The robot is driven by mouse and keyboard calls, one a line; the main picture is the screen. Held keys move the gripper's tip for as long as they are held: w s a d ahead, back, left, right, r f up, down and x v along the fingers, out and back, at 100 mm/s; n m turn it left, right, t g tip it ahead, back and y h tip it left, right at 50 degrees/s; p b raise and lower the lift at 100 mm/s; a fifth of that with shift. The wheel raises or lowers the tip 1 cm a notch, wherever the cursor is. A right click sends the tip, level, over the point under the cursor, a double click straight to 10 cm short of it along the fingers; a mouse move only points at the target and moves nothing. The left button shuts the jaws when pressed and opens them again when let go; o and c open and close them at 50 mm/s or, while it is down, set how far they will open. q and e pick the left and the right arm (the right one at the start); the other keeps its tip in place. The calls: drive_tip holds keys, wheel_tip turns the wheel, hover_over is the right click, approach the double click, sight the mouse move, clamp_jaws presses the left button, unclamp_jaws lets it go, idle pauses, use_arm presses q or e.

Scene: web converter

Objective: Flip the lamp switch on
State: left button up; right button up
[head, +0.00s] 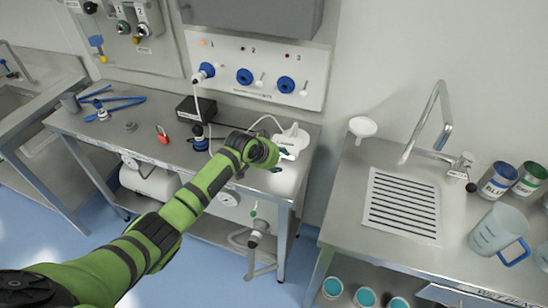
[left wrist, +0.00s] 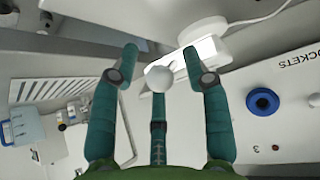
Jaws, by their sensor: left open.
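A white lamp (head: 295,136) with a pale block at its front stands at the right end of the left steel bench. In the left wrist view the lamp (left wrist: 203,31) is at the top, with a bright white rectangular part and a cable running right. My left gripper (head: 273,160) is just in front and left of the lamp in the head view, partly covering it. In the left wrist view its fingers (left wrist: 160,54) are spread and empty, with one fingertip close to the bright part. I cannot make out the switch or its position. My right gripper is out of view.
A socket panel (head: 260,75) with blue sockets and a plugged-in cable is behind the bench. A black box (head: 196,109), red padlock (head: 162,134) and blue tool (head: 110,103) sit further left. A white funnel (head: 362,126) and blue-handled jug (head: 498,231) stand on the right sink bench.

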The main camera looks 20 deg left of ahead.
use_arm(q)
drive_tip(key=v, duration=1.2)
